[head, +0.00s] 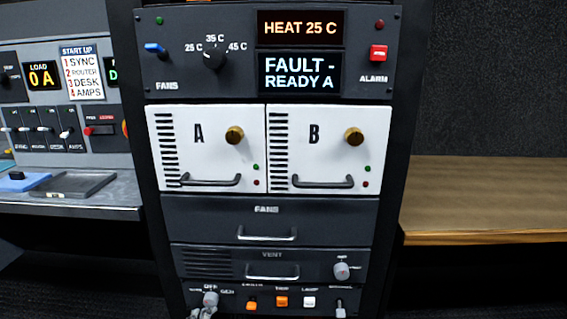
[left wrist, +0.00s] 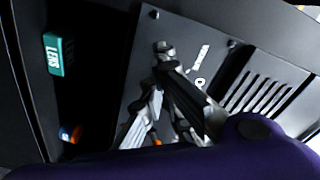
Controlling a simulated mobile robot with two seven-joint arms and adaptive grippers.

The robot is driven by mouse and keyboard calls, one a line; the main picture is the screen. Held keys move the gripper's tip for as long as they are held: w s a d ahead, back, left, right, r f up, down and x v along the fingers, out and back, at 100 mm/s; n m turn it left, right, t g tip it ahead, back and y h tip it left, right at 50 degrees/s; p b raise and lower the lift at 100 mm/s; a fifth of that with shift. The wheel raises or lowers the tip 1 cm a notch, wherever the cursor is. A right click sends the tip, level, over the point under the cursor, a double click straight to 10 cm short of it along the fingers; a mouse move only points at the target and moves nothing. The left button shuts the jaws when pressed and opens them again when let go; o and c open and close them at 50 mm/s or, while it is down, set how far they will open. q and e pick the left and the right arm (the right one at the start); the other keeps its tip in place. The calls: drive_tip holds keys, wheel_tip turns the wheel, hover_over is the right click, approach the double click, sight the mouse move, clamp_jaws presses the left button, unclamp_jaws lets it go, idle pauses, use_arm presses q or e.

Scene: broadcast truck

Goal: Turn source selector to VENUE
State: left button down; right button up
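The source selector is a grey knob (head: 210,299) at the lower left of the rack's bottom panel. Small labels stand around it; OFF is above and GEN to its upper right, and the label at left is too small to read. Where the knob points is not clear. My left gripper (head: 204,312) is at the knob from below, mostly cut off by the picture's bottom edge. In the left wrist view, its fingers (left wrist: 164,82) converge at the grey knob (left wrist: 164,47); whether they grip it is unclear. My right gripper is not in view.
Above are a vent drawer (head: 215,264) with a grey knob (head: 341,271), a fans drawer (head: 190,221), and white units A and B. A wooden counter (head: 480,195) stands right.

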use_arm(q)
drive_tip(key=shift+w+d+r, duration=0.1)
drive_tip(key=shift+d+r, duration=0.05)
drive_tip(key=shift+d, duration=0.15)
drive_tip(key=s+a+p, duration=0.1)
drive_tip(key=s+p, duration=0.1)
drive_tip(key=s, duration=0.4)
drive_tip(key=shift+f, duration=0.45)
